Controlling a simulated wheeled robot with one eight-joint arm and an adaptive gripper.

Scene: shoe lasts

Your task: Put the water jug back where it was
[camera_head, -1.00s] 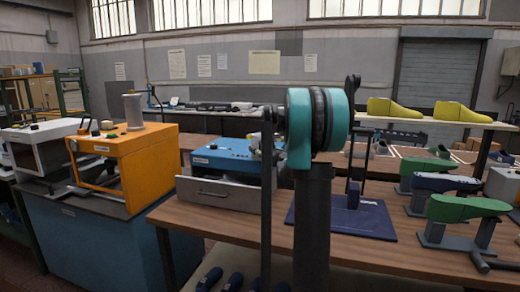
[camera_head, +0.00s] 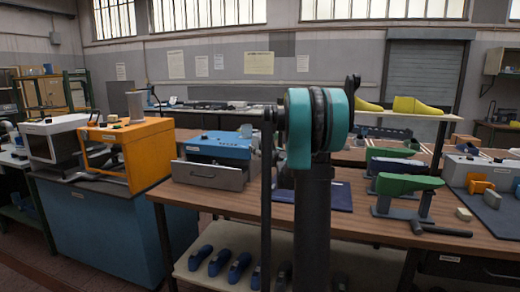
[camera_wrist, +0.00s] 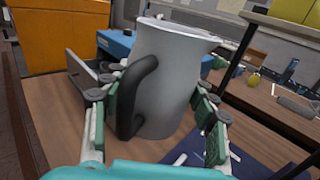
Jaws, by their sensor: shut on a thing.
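The water jug (camera_wrist: 165,85) is a light grey pitcher with a black handle (camera_wrist: 133,98), and it fills the middle of the wrist view. My gripper (camera_wrist: 152,100) has its padded fingers on both sides of the jug and is shut on it. The handle faces the wrist camera. The jug looks upright above the wooden table (camera_wrist: 55,115); whether its base touches the wood I cannot tell. In the head view my own arm stands in front, and the jug and gripper are hidden.
A blue unit with a grey drawer (camera_head: 212,165) stands on the wooden table (camera_head: 352,222). A dark blue mat (camera_head: 333,195) lies behind my arm. Green shoe lasts on stands (camera_head: 405,186) are to the right. An orange machine (camera_head: 140,150) stands on a separate cabinet at left.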

